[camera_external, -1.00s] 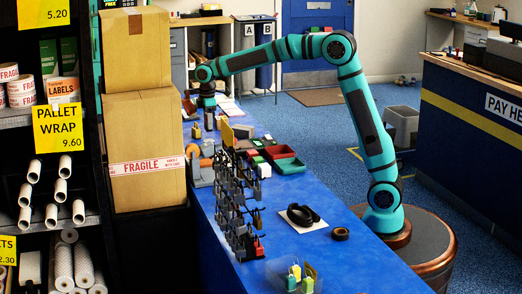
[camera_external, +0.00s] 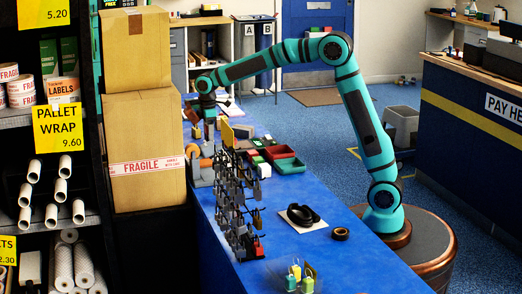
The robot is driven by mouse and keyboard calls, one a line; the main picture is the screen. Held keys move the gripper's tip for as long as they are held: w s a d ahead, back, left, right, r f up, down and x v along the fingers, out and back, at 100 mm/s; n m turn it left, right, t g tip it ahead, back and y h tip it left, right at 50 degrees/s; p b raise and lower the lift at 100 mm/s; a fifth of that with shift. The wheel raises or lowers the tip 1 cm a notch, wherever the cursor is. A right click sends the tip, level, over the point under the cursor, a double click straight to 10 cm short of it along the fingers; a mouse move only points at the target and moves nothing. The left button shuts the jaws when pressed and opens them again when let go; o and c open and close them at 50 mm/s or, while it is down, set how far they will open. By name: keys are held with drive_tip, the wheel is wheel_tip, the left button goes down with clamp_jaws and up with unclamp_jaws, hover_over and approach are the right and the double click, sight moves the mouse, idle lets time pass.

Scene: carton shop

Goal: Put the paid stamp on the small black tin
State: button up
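My gripper (camera_external: 208,117) is at the far end of the blue counter (camera_external: 300,248), low over small items by the cardboard boxes. Its fingers are too small and dark to tell open from shut, or whether they hold anything. I cannot pick out the paid stamp or the small black tin with certainty. Several small blocks and items stand on the counter just under and in front of the gripper, partly hidden by it.
A dark wire rack (camera_external: 238,210) stands along the counter's left edge. Stacked cardboard boxes (camera_external: 145,150) stand close left of my gripper. The near right counter is mostly clear.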

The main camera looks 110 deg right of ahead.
wheel_tip(320, 180, up, 12)
drive_tip(key=shift+r, duration=0.15)
idle(0.7)
drive_tip(key=shift+a+r, duration=0.15)
drive_tip(key=shift+a, duration=0.05)
drive_tip(key=s+a+r+t+h, duration=0.1)
drive_tip(key=s+a+r+t, duration=0.3)
drive_tip(key=a, duration=0.6)
drive_tip(key=s+a+r+t+h, duration=0.1)
drive_tip(key=a+r+t, duration=0.1)
drive_tip(key=a+r, duration=0.55)
drive_tip(key=s+a+r+t+h, duration=0.1)
drive_tip(key=s+a+r+t, duration=0.2)
drive_tip(key=a, duration=0.8)
drive_tip(key=s+a+r+t+y, duration=0.3)
drive_tip(key=s+a+t, duration=0.5)
drive_tip(key=s+a, duration=0.9)
drive_tip(key=s+r, duration=0.1)
drive_tip(key=s, duration=0.2)
drive_tip(key=shift+a+r, duration=0.2)
drive_tip(key=shift+a, duration=0.1)
